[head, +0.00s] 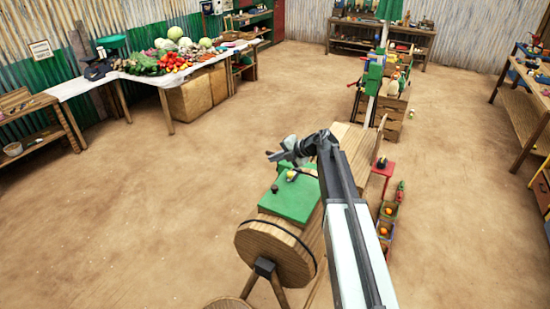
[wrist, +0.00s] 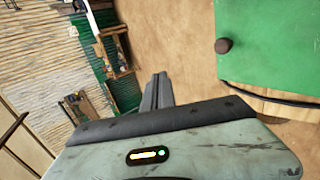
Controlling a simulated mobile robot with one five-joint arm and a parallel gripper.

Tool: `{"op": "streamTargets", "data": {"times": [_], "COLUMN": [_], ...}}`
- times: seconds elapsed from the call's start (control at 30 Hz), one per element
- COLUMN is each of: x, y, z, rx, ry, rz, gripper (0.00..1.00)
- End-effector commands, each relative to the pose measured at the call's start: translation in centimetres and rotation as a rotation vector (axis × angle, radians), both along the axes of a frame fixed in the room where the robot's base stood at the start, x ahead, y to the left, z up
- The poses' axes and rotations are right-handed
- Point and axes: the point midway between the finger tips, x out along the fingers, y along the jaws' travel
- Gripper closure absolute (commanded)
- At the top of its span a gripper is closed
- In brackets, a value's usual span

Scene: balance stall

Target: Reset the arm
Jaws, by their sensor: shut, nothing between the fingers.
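My gripper (head: 275,155) is in the middle of the head view, at the end of my raised arm. It hangs in the air over the far left part of a green board on a wooden stand (head: 290,200). In the wrist view my gripper (wrist: 159,78) shows as two grey fingers close together with nothing between them. The green board (wrist: 270,40) is at the upper right there, with a dark round knob (wrist: 223,45) on it. Part of the board is hidden behind my arm.
A round wooden disc (head: 275,255) stands at the near end of the stand. Small coloured bins (head: 387,212) line its right side. A white-topped table (head: 145,79) with vegetables is at the back left. A wooden shelf (head: 520,95) is at the right. Sandy floor is open on the left.

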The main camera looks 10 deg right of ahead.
Motion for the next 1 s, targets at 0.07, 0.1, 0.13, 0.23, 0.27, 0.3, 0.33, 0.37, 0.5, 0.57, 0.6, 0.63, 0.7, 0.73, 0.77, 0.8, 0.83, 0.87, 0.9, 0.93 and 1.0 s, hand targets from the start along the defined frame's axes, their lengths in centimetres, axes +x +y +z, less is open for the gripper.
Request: {"op": "streamTargets", "data": {"times": [0.07,0.1,0.13,0.23,0.27,0.3,0.33,0.37,0.5,0.57,0.6,0.63,0.7,0.73,0.77,0.8,0.83,0.87,0.9,0.93,1.0], "x": [0.0,0.2,0.5,2.6,3.4,4.3,4.9,5.4,4.5,2.7,1.0,-0.4,-3.9,-5.5,-7.1,-9.4,-11.2,-13.0,-15.5,-17.2,-21.1], "y": [0.0,0.1,0.3,0.7,0.5,-0.3,-1.3,-2.6,-10.9,-14.5,-16.4,-17.5,-18.7,-18.8,-18.6,-18.1,-17.4,-16.5,-15.2,-14.1,-11.4], "z": [0.0,0.1,0.4,3.1,4.3,6.1,7.4,8.5,9.1,6.7,4.4,2.4,-2.5,-4.5,-6.6,-9.2,-11.0,-12.7,-14.7,-16.1,-18.4], "rx": [0.001,0.012,0.029,0.151,0.206,0.29,0.354,0.418,0.673,0.752,0.79,0.811,0.831,0.831,0.825,0.808,0.79,0.768,0.731,0.7,0.621], "ry": [-0.002,-0.014,-0.034,-0.165,-0.218,-0.286,-0.333,-0.373,-0.424,-0.373,-0.314,-0.26,-0.108,-0.036,0.041,0.149,0.236,0.325,0.443,0.532,0.727], "rz": [-0.001,-0.012,-0.028,-0.155,-0.219,-0.324,-0.414,-0.511,-1.012,-1.241,-1.393,-1.501,-1.718,-1.799,-1.874,-1.964,-2.025,-2.078,-2.137,-2.174,-2.235], "gripper": [1.0,1.0,1.0,1.0,1.0,1.0,1.0,1.0,1.0,1.0,1.0,1.0,1.0,1.0,1.0,1.0,1.0,1.0,1.0,1.0,1.0]}}
